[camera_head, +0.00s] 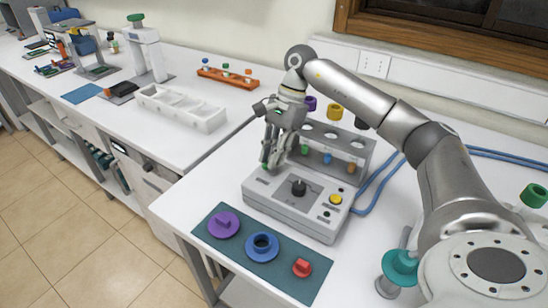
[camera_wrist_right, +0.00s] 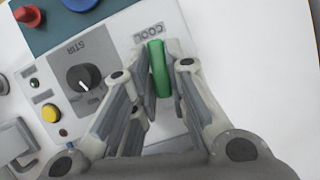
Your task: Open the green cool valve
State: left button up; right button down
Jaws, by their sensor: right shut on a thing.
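The green cool valve (camera_wrist_right: 159,69) is an upright narrow handle on the grey control box (camera_head: 260,205), beside the "COOL" label (camera_wrist_right: 149,33). My right gripper (camera_head: 269,165) reaches down from above onto the left end of the box. In the wrist view the right gripper (camera_wrist_right: 163,60) has its fingers on both sides of the green handle, shut on it. In the head view the fingers hide most of the valve. My left gripper is not in view.
A black stir knob (camera_head: 299,187) and a yellow button (camera_head: 336,199) are on the same box. A dark mat (camera_head: 282,277) with purple, blue and red parts lies in front. A rack (camera_head: 340,150) with small vials stands behind. A white tray (camera_head: 180,110) sits on the left bench.

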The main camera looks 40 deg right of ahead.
jog(key=shift+w+r+n+g+b, duration=0.2)
jog(key=shift+n+g+b, duration=0.2)
jog(key=shift+n, duration=0.7)
jog(key=shift+h, duration=0.3)
jog(key=c, duration=1.4)
grip_release()
jog(key=shift+c, duration=0.2)
jog(key=shift+f, duration=0.1)
jog(key=v, duration=1.2)
jog(key=shift+d, duration=0.1)
